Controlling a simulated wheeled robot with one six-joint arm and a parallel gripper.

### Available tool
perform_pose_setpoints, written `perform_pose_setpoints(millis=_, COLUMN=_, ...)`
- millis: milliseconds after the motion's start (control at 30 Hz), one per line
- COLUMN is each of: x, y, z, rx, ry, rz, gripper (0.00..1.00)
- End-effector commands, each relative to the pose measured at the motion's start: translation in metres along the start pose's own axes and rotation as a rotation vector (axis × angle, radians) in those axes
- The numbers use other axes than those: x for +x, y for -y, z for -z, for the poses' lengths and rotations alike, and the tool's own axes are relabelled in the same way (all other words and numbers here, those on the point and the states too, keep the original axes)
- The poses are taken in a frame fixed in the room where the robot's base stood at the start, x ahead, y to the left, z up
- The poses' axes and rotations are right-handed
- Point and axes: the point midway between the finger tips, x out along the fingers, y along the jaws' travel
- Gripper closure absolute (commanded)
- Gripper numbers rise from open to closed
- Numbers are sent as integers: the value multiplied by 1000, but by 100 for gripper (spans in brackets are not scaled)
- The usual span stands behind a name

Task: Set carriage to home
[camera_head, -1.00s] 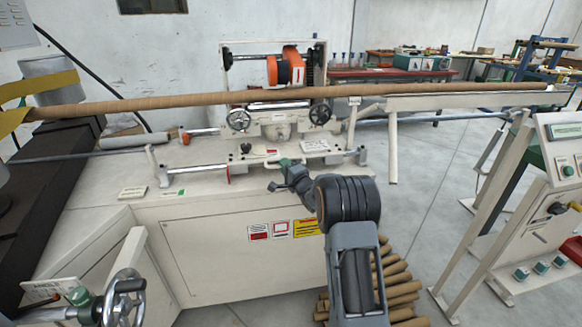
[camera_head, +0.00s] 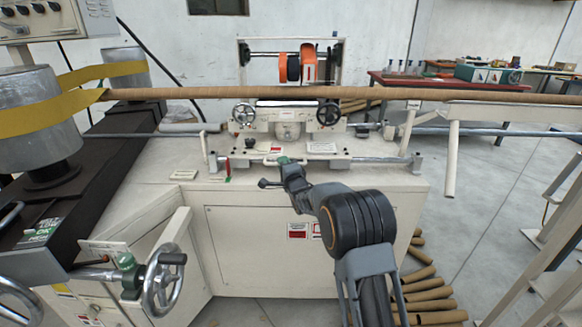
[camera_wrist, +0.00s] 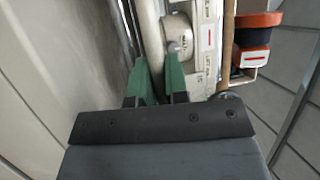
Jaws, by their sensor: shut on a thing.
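The wrist view shows the fingertips (camera_wrist: 158,82) beside a pale bar and a round knob; the gripped part is mostly hidden.
A long brown tube (camera_head: 400,94) runs across above the carriage. A handwheel (camera_head: 165,278) stands at front left, beside grey drums with yellow tape (camera_head: 35,112). Loose brown tubes (camera_head: 430,290) lie on the floor at right.

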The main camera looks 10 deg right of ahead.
Motion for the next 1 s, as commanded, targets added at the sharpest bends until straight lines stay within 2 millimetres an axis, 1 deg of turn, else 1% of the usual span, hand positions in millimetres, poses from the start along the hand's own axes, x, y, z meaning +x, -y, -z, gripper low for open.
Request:
perform_pose_setpoints(millis=333, x=0, y=-1, z=3, rx=-1, ry=-4, rz=-2, gripper=100)
perform_pose_setpoints(millis=367, x=0, y=-1, z=3, rx=-1, ry=-4, rz=-2, gripper=83)
perform_pose_setpoints(millis=600, x=0, y=-1, z=2, rx=-1, ry=-3, rz=-2, gripper=61)
perform_pose_setpoints(millis=867, x=-2, y=0, z=1, rx=-1, ry=-2, rz=-1, gripper=61)
perform_pose_setpoints(millis=1000, x=-12, y=0, z=2, rx=-1, ry=-2, rz=-2, gripper=61)
